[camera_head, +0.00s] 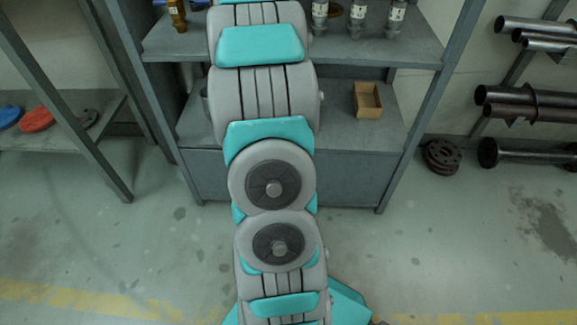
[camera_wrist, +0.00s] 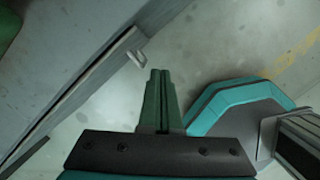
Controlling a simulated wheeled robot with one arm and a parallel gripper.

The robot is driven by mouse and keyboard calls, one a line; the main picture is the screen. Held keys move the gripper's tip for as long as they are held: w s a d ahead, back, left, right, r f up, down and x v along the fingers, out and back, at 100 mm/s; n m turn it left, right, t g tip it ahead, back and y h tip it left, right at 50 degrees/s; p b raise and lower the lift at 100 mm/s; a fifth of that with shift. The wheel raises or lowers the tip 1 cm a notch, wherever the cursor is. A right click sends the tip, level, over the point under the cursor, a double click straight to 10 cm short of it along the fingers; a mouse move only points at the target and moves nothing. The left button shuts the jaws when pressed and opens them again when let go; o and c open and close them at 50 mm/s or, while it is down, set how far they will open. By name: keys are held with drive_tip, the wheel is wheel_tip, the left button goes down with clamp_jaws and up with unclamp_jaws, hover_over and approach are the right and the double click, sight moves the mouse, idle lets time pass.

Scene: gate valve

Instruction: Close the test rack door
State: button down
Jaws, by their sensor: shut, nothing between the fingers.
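My gripper (camera_wrist: 159,73) shows in the wrist view with its two green fingers together, shut and empty. Just beyond and left of the fingertips is a small pale handle (camera_wrist: 138,57). It is on or beside the long edge of a blue-grey panel (camera_wrist: 80,55), which may be the test rack door. The fingertips look close to the handle, but I cannot tell whether they touch it. A thin dark line runs along the panel's edge; how far the door stands open is unclear. In the head view my arm covers the middle of a grey rack (camera_head: 350,178), and my gripper is out of sight.
The rack's shelves hold several metal fittings (camera_head: 356,18) and a small open cardboard box (camera_head: 367,98). Another shelf with a red disc (camera_head: 36,120) stands at left. Dark pipes (camera_head: 530,97) and stacked flanges (camera_head: 441,156) are at right. The concrete floor in front is clear.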

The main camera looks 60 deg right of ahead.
drive_tip(key=s+v, duration=0.1)
drive_tip(key=v, duration=0.6)
drive_tip(key=shift+s, duration=0.25)
drive_tip(key=shift+a, duration=0.15)
drive_tip(key=w+a+r+m, duration=0.1)
drive_tip(key=a+r+m, duration=0.4)
drive_tip(key=a, duration=0.4)
drive_tip(key=w+a+r+m, duration=0.1)
drive_tip(key=a+r+m, duration=0.2)
drive_tip(key=a+r, duration=0.4)
drive_tip(key=s+a+r+m+y, duration=0.1)
drive_tip(key=s+a+r+m, duration=0.1)
drive_tip(key=a, duration=0.7)
drive_tip(key=s+a+r+m+g+y, duration=0.1)
drive_tip(key=s+a+r+m, duration=0.2)
drive_tip(key=s+a, duration=0.4)
drive_tip(key=a+m, duration=0.1)
drive_tip(key=a, duration=0.2)
drive_tip(key=shift+a+m+y, duration=0.15)
drive_tip(key=shift+m+y, duration=0.15)
drive_tip(key=shift+s, duration=0.15)
